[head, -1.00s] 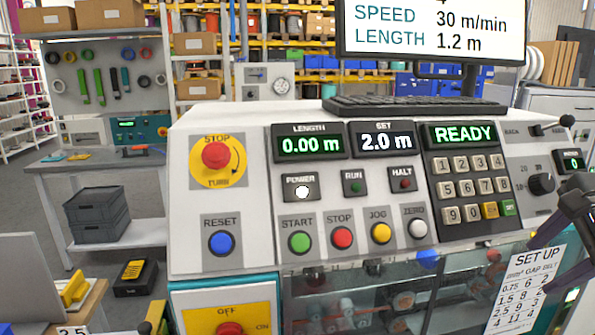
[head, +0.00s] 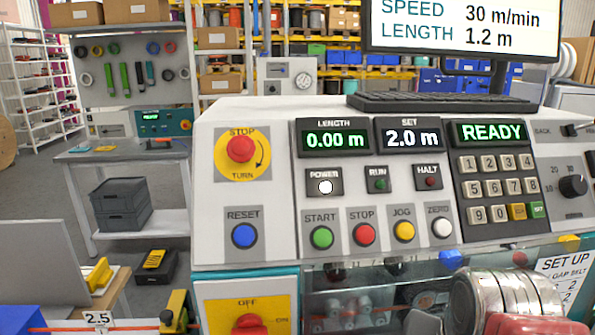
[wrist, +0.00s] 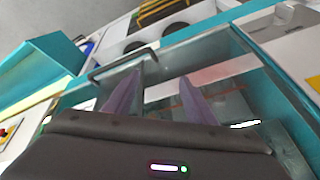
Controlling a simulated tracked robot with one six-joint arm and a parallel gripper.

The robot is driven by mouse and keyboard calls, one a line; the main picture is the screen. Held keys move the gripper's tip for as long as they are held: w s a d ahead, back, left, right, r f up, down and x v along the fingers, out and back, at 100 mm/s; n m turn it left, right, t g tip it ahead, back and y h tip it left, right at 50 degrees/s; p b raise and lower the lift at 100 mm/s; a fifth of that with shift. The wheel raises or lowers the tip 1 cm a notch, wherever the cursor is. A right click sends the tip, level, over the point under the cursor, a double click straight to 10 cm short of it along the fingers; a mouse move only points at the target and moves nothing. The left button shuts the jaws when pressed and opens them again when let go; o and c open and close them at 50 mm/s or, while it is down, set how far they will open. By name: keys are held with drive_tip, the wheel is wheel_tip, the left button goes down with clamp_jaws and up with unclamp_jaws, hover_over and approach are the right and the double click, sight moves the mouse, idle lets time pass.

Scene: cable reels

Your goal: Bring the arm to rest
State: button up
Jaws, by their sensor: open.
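My gripper (wrist: 160,90) shows in the wrist view with its two purple-grey fingers spread apart and nothing between them. It hangs over a teal-framed machine part with a clear cover, and a dark handle bar (wrist: 118,66) lies close by the left finger. In the head view, a silver and red rounded part at the lower right (head: 510,300) stands in front of the machine; I cannot tell whether it is part of my arm. The gripper's fingers are not visible in the head view.
The control panel (head: 205,215) fills the middle, with a red stop knob (head: 240,149) and several coloured buttons. Its displays read 0.00 m, 2.0 m and READY. A keyboard (head: 425,102) lies on top. A workbench (head: 120,152) with dark crates (head: 121,205) stands at the left.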

drive_tip(key=s+a+f+n+t, duration=0.1)
drive_tip(key=a+f+n, duration=0.1)
drive_tip(key=a+n, duration=0.3)
drive_tip(key=shift+s+a+n+y, duration=0.3)
drive_tip(key=shift+y, duration=0.1)
idle(0.8)
